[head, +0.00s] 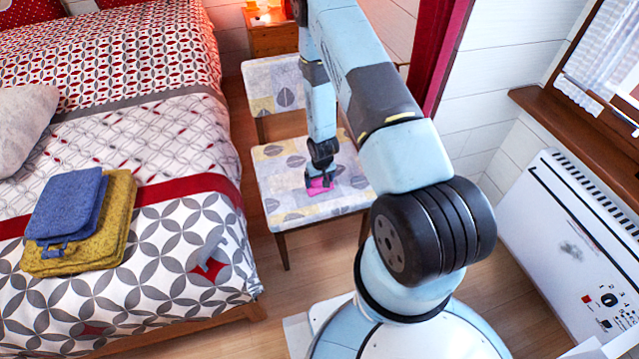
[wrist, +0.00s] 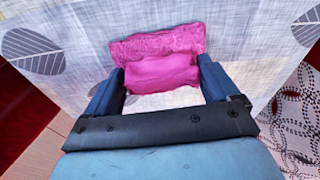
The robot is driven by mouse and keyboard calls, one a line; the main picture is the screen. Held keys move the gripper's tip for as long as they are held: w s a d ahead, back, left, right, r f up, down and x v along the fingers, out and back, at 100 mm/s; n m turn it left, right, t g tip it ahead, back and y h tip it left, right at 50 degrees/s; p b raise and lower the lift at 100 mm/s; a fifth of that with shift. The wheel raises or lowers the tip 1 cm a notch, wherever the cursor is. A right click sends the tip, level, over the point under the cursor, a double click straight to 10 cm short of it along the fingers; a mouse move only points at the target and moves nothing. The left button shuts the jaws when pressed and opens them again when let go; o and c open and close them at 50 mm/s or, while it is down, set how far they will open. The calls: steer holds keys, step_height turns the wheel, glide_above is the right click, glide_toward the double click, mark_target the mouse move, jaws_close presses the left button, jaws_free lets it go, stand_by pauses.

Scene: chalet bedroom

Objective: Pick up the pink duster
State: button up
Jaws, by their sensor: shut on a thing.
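The pink duster (head: 319,186) is on the patterned seat of the chair (head: 280,163) in the head view. In the wrist view the duster (wrist: 158,68) shows as a flat fuzzy pink pad with a smoother raised pink part in front. My gripper (head: 320,178) points down at the seat. In the wrist view my gripper (wrist: 160,80) has one finger on each side of the raised pink part, shut on it. I cannot tell whether the duster still touches the seat.
A bed (head: 190,240) stands to the left, with a blue towel (head: 68,203) on a mustard towel (head: 110,235) on it. A wooden nightstand (head: 270,38) is behind the chair. A white heater (head: 560,240) is at the right. Bare floor (head: 300,265) lies between bed and chair.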

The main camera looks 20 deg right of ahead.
steer(key=shift+r, duration=0.1)
steer(key=shift+r, duration=0.2)
steer(key=r, duration=0.3)
steer(key=shift+s+a+r, duration=0.15)
steer(key=shift+s+r, duration=0.05)
steer(key=shift+s, duration=0.1)
steer(key=s+a+r, duration=0.4)
steer(key=s+r, duration=0.5)
steer(key=s, duration=0.3)
steer(key=shift+s+a, duration=0.2)
steer(key=shift+s, duration=0.1)
steer(key=o, duration=0.4)
steer(key=c, duration=0.3)
